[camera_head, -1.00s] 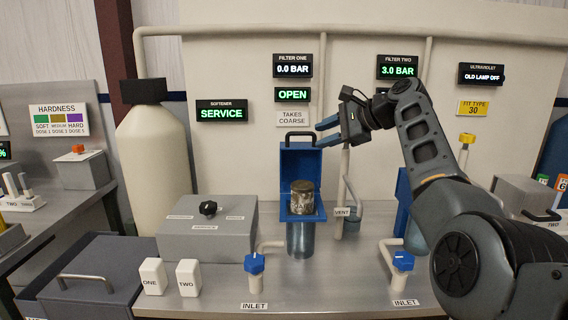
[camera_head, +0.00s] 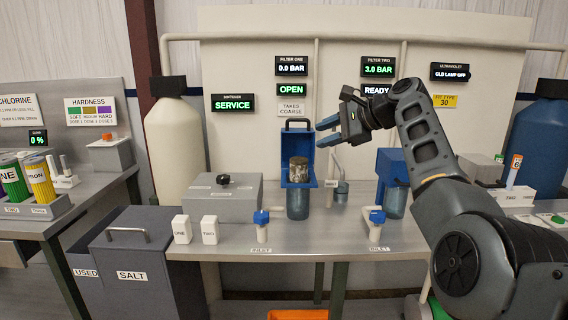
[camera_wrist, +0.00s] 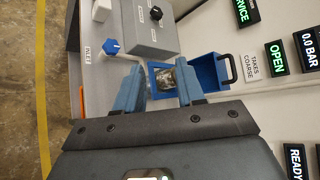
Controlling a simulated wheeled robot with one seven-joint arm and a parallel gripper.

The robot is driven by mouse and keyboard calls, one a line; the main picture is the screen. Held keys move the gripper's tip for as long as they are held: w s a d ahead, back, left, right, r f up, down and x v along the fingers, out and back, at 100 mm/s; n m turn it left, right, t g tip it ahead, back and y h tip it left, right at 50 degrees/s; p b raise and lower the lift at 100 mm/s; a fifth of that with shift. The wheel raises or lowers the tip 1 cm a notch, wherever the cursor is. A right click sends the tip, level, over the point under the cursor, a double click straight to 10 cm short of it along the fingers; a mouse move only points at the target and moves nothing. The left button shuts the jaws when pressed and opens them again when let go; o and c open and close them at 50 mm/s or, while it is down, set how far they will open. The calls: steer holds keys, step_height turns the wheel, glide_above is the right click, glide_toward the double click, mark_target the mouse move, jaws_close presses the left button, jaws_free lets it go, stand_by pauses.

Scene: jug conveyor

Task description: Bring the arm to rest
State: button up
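My arm is raised and bent at the right of the head view. My gripper (camera_head: 320,132) points left, at the height of the open lid of the filter one housing (camera_head: 296,157). Its two blue fingers are apart with nothing between them, as the wrist view (camera_wrist: 162,84) also shows. The blue housing stands open with a dirty, brownish cartridge (camera_head: 299,169) in its top. In the wrist view the cartridge (camera_wrist: 167,79) shows beyond the gap between the fingers; the fingers appear clear of it.
The bench (camera_head: 330,240) carries a grey softener box (camera_head: 208,190), two white blocks marked ONE and TWO, and two blue inlet valves (camera_head: 261,217) (camera_head: 377,216). A grey salt bin (camera_head: 125,270) stands at left. The filter two housing (camera_head: 391,165) is beside my arm.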

steer(key=s+d+f+t+h, duration=0.1)
steer(key=s+d+f+h, duration=0.15)
steer(key=f, duration=0.65)
steer(key=s+d+f+h, duration=0.1)
steer(key=s+d+f, duration=0.2)
steer(key=f, duration=0.6)
steer(key=s+d+f+t+h, duration=0.1)
steer(key=s+d+f, duration=0.15)
steer(key=f, duration=0.65)
steer(key=s+d+f+n+t+h, duration=0.1)
steer(key=s+d+f+n+h, duration=0.15)
steer(key=s+f, duration=0.6)
steer(key=s+d+f+n+t+h, duration=0.1)
steer(key=s+d+f, duration=0.2)
steer(key=s+f, duration=0.55)
steer(key=s+r+n+t+h, duration=0.1)
steer(key=s+r+n, duration=0.1)
steer(key=s, duration=1.2)
steer(key=s+r+n+h, duration=0.1)
steer(key=s+n, duration=0.2)
steer(key=s, duration=1.2)
steer(key=s+a+r+n+t, duration=0.2)
steer(key=s+r+n, duration=0.3)
steer(key=s+r, duration=1.2)
steer(key=shift+a+r, duration=0.2)
steer(key=shift+r, duration=0.35)
